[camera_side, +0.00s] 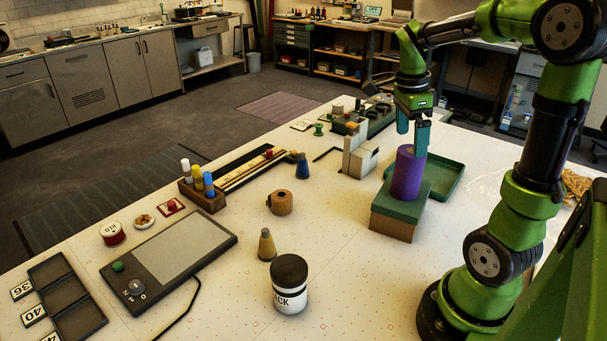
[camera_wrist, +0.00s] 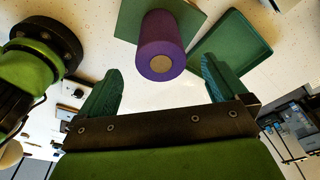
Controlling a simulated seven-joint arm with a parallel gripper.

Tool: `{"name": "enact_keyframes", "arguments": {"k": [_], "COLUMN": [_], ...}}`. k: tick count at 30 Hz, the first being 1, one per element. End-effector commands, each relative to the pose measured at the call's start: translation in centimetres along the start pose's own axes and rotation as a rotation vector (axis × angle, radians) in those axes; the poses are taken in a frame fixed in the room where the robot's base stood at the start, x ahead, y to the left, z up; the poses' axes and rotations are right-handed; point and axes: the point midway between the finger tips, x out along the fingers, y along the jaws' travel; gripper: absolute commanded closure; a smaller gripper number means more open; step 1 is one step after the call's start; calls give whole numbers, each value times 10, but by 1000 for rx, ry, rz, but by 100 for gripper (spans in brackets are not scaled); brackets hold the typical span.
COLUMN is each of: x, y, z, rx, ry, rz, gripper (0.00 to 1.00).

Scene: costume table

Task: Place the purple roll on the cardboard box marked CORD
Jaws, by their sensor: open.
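The purple roll (camera_side: 406,178) stands upright on a cardboard box (camera_side: 391,227) with a green top. No CORD marking can be read on the box from here. In the wrist view the roll (camera_wrist: 153,58) shows its round end with a pale core, and the green box top (camera_wrist: 128,22) lies behind it. My gripper (camera_side: 412,140) is above the roll, fingers pointing down. One finger overlaps the roll's upper edge in the side view; I cannot tell whether it touches. In the wrist view my gripper (camera_wrist: 160,78) is spread wide, with nothing between its fingers.
A green tray (camera_side: 449,180) lies just behind the box, to its right. A grey-white block-shaped fixture (camera_side: 359,160) stands to the left. A black-lidded jar (camera_side: 290,288), a cone spool (camera_side: 267,246) and a tan roll (camera_side: 281,203) stand nearer the front. The table left of the box is mostly clear.

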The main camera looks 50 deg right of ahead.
Motion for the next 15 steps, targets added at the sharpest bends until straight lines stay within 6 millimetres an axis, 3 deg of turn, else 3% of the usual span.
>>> {"name": "enact_keyframes", "arguments": {"k": [3, 8, 11, 15], "x": [-17, -29, -35, -44], "y": [-1, 4, 20, 64], "z": [0, 6, 29, 81], "rx": [-1, -55, -269, -806], "ry": [0, -14, -68, -167], "rz": [-2, -17, -83, -288], "gripper": [1, 1, 1, 1]}}
